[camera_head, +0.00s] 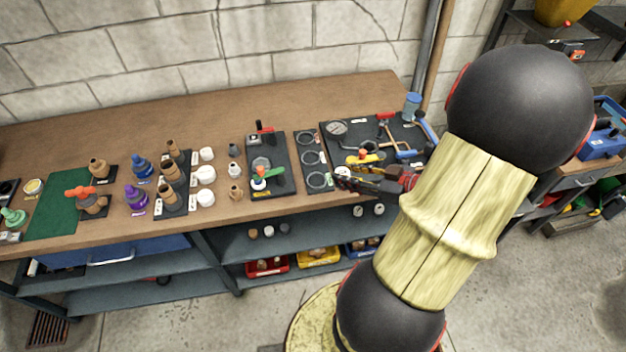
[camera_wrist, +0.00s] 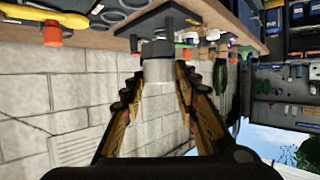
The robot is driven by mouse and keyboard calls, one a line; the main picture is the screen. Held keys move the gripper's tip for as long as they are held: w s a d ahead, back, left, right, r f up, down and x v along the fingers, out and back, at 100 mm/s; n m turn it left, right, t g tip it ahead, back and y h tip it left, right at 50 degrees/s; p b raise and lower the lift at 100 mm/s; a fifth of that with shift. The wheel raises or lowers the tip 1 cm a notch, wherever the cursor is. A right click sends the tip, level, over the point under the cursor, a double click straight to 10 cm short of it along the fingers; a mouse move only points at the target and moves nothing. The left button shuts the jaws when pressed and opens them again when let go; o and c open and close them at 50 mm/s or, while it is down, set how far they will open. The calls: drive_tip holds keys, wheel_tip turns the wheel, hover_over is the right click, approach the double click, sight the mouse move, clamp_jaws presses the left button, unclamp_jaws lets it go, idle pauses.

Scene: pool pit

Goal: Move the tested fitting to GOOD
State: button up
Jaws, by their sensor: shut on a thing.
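My gripper (camera_head: 345,178) reaches left over the bench in the head view, near the ringed end of a black board. In the wrist view my gripper (camera_wrist: 157,82) is shut on a pale grey cylindrical fitting (camera_wrist: 158,70) with a darker grey end. In that tilted view the bench edge lies at the top, and the fitting's dark end is close to a black board (camera_wrist: 150,20); contact cannot be told. In the head view the fitting is small and largely lost among the fingers. Several labels are too small to read, so I cannot pick out GOOD.
A black test board (camera_head: 290,182) with a green-handled part stands left of the dark ring marks (camera_head: 310,157). The tool board (camera_head: 398,132) lies behind my gripper. Several fittings and white caps (camera_head: 205,174) stand farther left. Bins (camera_head: 318,257) sit on the lower shelf.

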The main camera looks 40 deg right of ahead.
drive_tip(key=w+f+b, duration=0.1)
drive_tip(key=w+f, duration=0.1)
drive_tip(key=w, duration=0.1)
drive_tip(key=w+d+f+b, duration=0.1)
drive_tip(key=w+f+b, duration=0.1)
drive_tip(key=w+f, duration=0.1)
drive_tip(key=w+d+f+b, duration=0.1)
drive_tip(key=w+f+b, duration=0.1)
drive_tip(key=w, duration=0.3)
drive_tip(key=shift+w+f, duration=0.15)
drive_tip(key=shift+f, duration=0.6)
drive_tip(key=shift+w+f+b, duration=0.2)
drive_tip(key=shift+f+b, duration=0.45)
drive_tip(key=shift+f, duration=0.3)
drive_tip(key=shift+w+f+b, duration=0.15)
drive_tip(key=shift+f+b, duration=0.45)
drive_tip(key=shift+f, duration=0.35)
drive_tip(key=shift+f, duration=0.15)
drive_tip(key=o, duration=1.2)
